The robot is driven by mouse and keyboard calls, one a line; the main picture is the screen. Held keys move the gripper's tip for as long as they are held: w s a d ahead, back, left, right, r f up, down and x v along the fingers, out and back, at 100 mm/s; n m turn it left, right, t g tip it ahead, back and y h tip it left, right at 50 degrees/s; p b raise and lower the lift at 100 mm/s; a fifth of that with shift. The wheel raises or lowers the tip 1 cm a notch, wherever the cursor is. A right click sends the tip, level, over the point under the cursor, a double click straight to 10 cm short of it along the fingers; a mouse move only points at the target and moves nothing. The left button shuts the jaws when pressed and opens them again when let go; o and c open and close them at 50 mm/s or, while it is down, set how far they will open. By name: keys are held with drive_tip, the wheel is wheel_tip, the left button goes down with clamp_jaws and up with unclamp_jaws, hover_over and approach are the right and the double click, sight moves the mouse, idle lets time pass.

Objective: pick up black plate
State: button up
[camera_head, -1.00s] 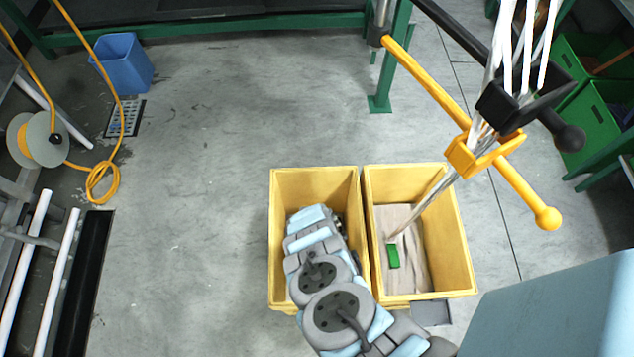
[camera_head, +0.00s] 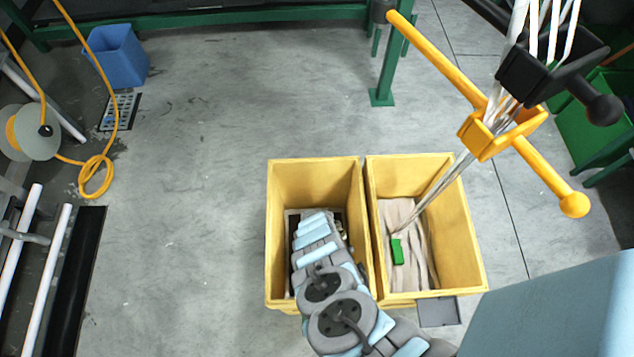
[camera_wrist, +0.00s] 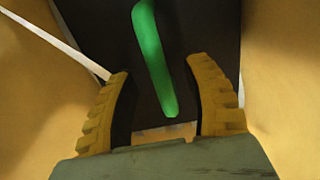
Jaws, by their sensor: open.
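A black plate (camera_wrist: 95,28) fills the middle of the wrist view, beyond my fingertips. A green strip (camera_wrist: 153,60) shows against it, between the fingers; I cannot tell whether it is fixed to the plate. My gripper (camera_wrist: 159,68) is open, with its yellow ridged fingers spread either side of the green strip and nothing clamped. In the head view my arm reaches down into the left yellow bin (camera_head: 283,180) and hides the gripper. Dark material shows beside the arm in that bin, mostly covered.
The right yellow bin (camera_head: 452,215) holds pale webbing and a green piece (camera_head: 397,251). Strands run up from it through an orange guide (camera_head: 478,139). Bin walls stand close on both sides in the wrist view. The floor (camera_head: 190,200) left of the bins is clear.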

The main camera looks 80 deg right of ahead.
drive_tip(key=shift+f+b, duration=0.4)
drive_tip(key=shift+f, duration=0.5)
drive_tip(key=shift+r, duration=0.1)
clamp_jaws()
drive_tip(key=shift+r, duration=0.1)
wheel_tip(320, 180, up, 10)
drive_tip(key=p, duration=0.8)
